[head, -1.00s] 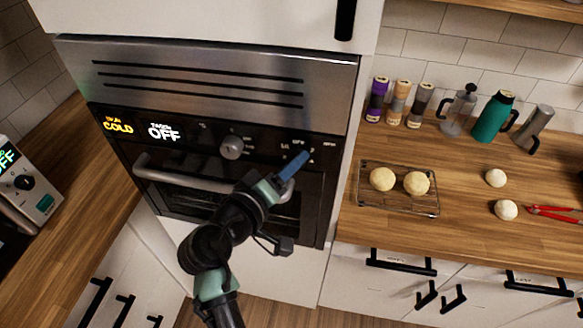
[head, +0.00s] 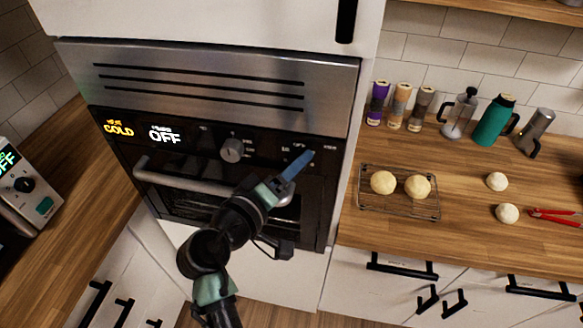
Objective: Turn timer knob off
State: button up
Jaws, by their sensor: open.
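The oven's control panel (head: 190,140) spans the front of the built-in oven. A round silver knob (head: 232,150) sits mid-panel. White marks show at the panel's right, where my gripper (head: 298,163) reaches with its blue fingers against or just in front of the panel. Any timer knob there is hidden behind the fingers. I cannot tell whether the fingers touch it. The gap between the fingers is hard to see from here. The display (head: 164,134) reads OFF in white, with orange COLD (head: 119,129) to its left.
The oven handle (head: 185,180) runs below the panel, behind my arm. On the right counter (head: 460,225) stand a wire rack (head: 398,212) with two dough balls, two more balls, red tongs (head: 555,216), jars and a teal flask (head: 493,121). A white device (head: 28,190) stands at left.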

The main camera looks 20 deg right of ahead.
jog(key=shift+a, duration=0.1)
jog(key=b+v, duration=0.3)
jog(key=v, duration=0.9)
jog(key=shift+s+a+b, duration=0.25)
jog(key=shift+a+b, duration=0.1)
jog(key=shift+r, duration=0.1)
jog(key=w+a+r+m+t+y, duration=0.1)
jog(key=w+r+t+y, duration=0.25)
jog(key=r, duration=0.45)
jog(key=w+a+r+t+y, duration=0.2)
jog(key=w+r+t, duration=0.15)
jog(key=r, duration=0.45)
jog(key=s+a+r+t+y, duration=0.1)
jog(key=s+r+t+y, duration=0.2)
jog(key=r, duration=0.9)
jog(key=s+a+r+t+y, duration=0.1)
jog(key=s+r+t+y, duration=0.3)
jog(key=s+r+t, duration=0.4)
notch_tip(320, 180, up, 4)
jog(key=shift+s+a, duration=0.25)
jog(key=shift+s, duration=0.3)
